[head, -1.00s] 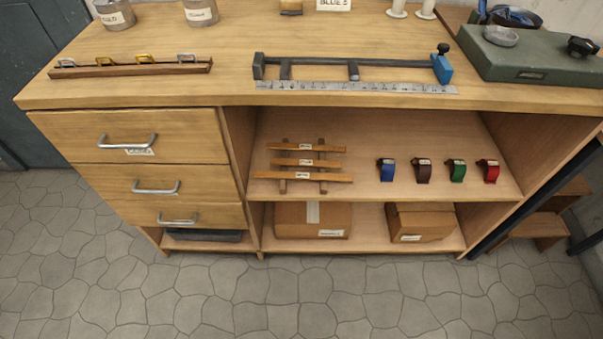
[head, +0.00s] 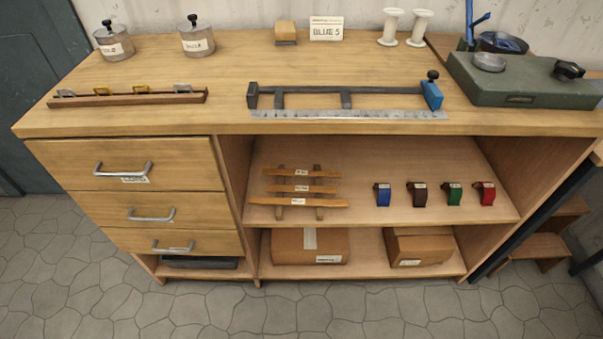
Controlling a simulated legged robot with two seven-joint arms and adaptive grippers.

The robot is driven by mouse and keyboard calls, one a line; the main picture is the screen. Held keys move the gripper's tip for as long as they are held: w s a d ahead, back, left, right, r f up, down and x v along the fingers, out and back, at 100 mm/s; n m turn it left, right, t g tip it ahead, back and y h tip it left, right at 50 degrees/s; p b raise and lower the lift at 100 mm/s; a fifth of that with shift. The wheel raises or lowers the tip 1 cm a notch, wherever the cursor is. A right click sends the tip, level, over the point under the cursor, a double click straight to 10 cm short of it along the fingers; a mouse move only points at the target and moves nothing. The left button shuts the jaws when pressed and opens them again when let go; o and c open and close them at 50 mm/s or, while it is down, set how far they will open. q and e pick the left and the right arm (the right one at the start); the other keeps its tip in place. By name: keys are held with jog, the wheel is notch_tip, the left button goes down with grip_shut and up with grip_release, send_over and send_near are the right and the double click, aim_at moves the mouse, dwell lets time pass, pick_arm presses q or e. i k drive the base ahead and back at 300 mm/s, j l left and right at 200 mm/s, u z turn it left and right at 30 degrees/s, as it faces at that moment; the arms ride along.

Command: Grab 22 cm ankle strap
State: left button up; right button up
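A small wooden rack (head: 319,210) on the upper open shelf holds three tan strips, each with a small white label. Neither of my grippers is in view.
Blue, brown, green and red rolls (head: 452,193) stand right of the rack. Drawers (head: 135,168) are shut at left.

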aim_at(270, 187)
jog(key=i+z, duration=0.35)
jog(key=i+j+z, duration=0.2)
jog(key=i+z, duration=0.15)
jog(key=i, duration=0.2)
jog(key=i+j+z, duration=0.35)
jog(key=i+l, duration=0.05)
jog(key=l, duration=0.05)
